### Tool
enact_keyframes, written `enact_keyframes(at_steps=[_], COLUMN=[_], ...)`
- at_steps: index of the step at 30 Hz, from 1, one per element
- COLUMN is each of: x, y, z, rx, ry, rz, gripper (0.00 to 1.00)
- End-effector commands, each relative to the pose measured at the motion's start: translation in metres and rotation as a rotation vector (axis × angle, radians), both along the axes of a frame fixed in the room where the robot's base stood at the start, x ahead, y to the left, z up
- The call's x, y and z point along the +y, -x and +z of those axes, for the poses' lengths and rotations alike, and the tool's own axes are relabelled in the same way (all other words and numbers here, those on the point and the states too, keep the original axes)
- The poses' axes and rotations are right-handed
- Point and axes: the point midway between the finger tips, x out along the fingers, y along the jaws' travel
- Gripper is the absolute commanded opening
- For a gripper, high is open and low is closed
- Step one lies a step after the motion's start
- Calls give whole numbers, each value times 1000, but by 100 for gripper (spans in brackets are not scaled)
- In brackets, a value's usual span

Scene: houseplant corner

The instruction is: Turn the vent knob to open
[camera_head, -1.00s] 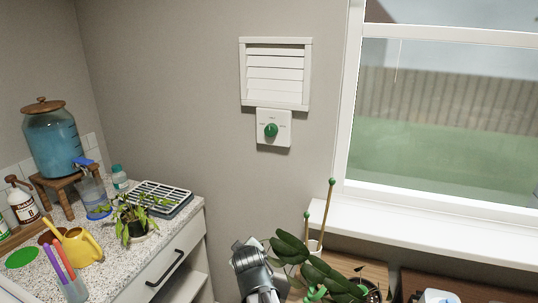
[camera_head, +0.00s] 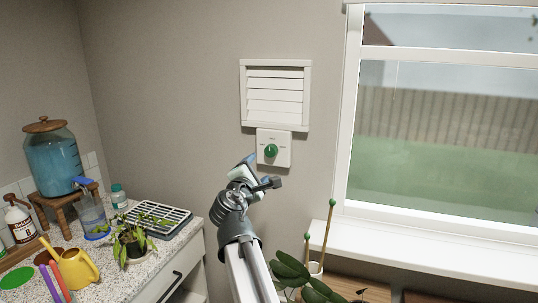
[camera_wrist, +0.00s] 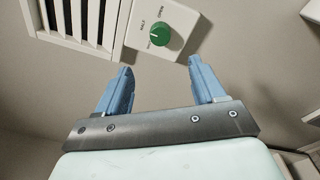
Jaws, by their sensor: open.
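The vent knob (camera_head: 271,150) is a round green dial on a white square plate (camera_head: 283,160) on the wall, just below the white louvred vent (camera_head: 277,95). In the wrist view the knob (camera_wrist: 160,35) sits on its plate beyond the fingertips, with small lettering around it too blurred to read fully in the head view. My gripper (camera_wrist: 158,82) is open and empty, its two blue fingers spread apart. The knob lies ahead of the gap between them, not touched. In the head view my gripper (camera_head: 257,172) is just below the plate, partly hidden by my wrist.
A window (camera_head: 445,120) with a white sill (camera_head: 430,245) is on the right. A counter (camera_head: 185,245) on the left holds a water dispenser (camera_head: 52,160), a yellow watering can (camera_head: 77,268) and a potted plant (camera_head: 133,240). Plant stakes (camera_head: 328,230) rise at lower right. The wall around the knob is clear.

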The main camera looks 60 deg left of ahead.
Motion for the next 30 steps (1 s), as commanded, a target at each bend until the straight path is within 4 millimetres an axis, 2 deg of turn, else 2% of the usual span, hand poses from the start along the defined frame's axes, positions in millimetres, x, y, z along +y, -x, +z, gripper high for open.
enact_keyframes(at_steps=[8, 24, 30], x=[17, 86, 102], y=[-13, -71, -85], z=[0, 0, 0], rx=[0, 1, 1], ry=[0, 0, 0], rz=[0, -1, -1], gripper=[69, 69, 69])
